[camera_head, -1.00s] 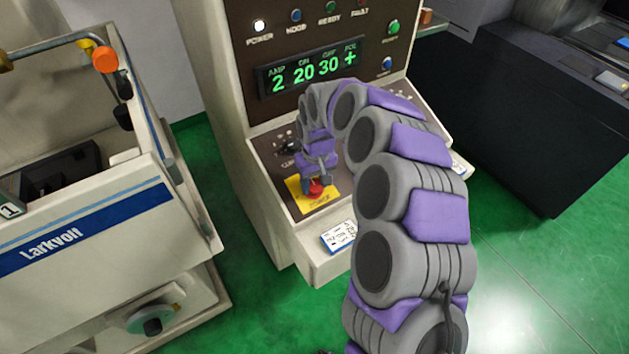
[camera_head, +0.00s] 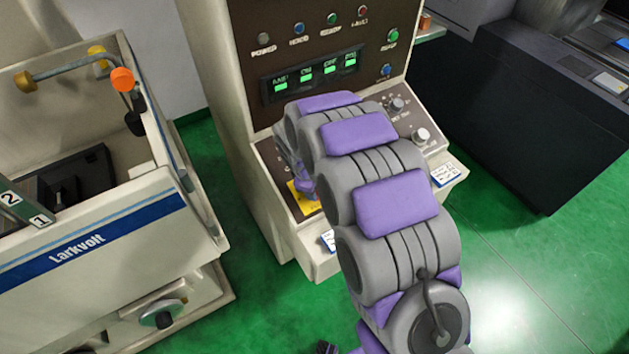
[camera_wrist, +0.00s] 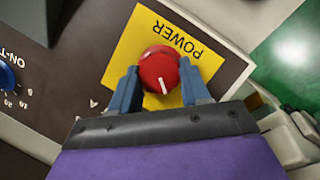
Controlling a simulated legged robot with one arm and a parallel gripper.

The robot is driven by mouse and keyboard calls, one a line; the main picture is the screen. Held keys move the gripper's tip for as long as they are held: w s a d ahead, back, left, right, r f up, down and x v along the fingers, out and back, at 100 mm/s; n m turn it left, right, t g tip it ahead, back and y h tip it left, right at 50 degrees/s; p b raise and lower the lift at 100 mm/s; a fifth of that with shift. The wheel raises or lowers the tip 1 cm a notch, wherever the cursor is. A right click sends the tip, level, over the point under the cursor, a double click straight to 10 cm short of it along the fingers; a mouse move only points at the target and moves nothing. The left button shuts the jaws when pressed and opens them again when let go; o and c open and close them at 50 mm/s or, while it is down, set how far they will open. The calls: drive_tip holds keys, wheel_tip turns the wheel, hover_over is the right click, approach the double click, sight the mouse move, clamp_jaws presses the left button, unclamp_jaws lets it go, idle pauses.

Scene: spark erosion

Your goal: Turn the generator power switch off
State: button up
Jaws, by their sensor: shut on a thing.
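The red power switch knob (camera_wrist: 159,69) sits on a yellow plate (camera_wrist: 122,62) marked POWER, which appears upside down in the wrist view. The knob's white pointer line points down in that view, toward my gripper's palm. My gripper (camera_wrist: 160,80) has one blue finger on each side of the knob and is shut on it. In the head view part of the yellow plate (camera_head: 303,200) shows on the generator (camera_head: 225,130); my arm hides the knob. The power lamp (camera_head: 263,38) is dark, and the display (camera_head: 313,68) shows green blocks without readable digits.
A blue dial (camera_wrist: 7,77) lies at the left edge of the wrist view. A cream Larkvolt machine (camera_head: 105,240) stands at the left, a dark cabinet (camera_head: 520,110) at the right. Green floor (camera_head: 530,260) is open at lower right.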

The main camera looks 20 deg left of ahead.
drive_tip(key=n+t+p, duration=0.1)
drive_tip(key=n+p, duration=0.3)
drive_tip(key=n, duration=0.1)
drive_tip(key=shift+s+r+t, duration=0.15)
drive_tip(key=shift+t, duration=0.25)
drive_tip(key=shift+s+n+t+y+p, duration=0.1)
drive_tip(key=shift+n+t+y+p, duration=0.25)
drive_tip(key=shift+n+p, duration=0.65)
drive_tip(key=shift+f+n, duration=0.2)
drive_tip(key=shift+n, duration=0.3)
drive_tip(key=o, duration=1.1)
drive_tip(key=shift+a+f, duration=0.1)
drive_tip(key=shift+a, duration=0.05)
drive_tip(key=shift+c, duration=0.2)
drive_tip(key=shift+r, duration=0.35)
drive_tip(key=v, duration=1.6)
drive_tip(key=shift+s+r, duration=0.25)
drive_tip(key=shift+s, duration=0.05)
